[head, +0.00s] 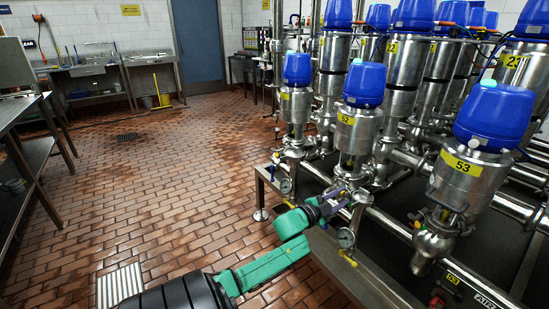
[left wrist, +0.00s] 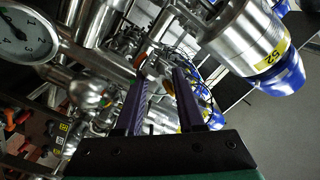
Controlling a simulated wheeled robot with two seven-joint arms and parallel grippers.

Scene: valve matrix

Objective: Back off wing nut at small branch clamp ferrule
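My left gripper (head: 338,199) reaches in from the bottom of the head view to the small pipe branch (head: 352,186) below the valve labelled 52 (head: 358,122). In the left wrist view its two dark purple fingers (left wrist: 162,78) stand apart with a visible gap. Steel fittings and a small orange-brown part (left wrist: 168,88) show between and beyond them; I cannot tell whether they touch anything. The clamp ferrule and its wing nut are too small and partly hidden by the gripper to make out surely. My right gripper is not in view.
Valve 53 (head: 467,172) stands to the right, valve 51 (head: 296,103) behind. The tiled floor (head: 180,170) at left is clear.

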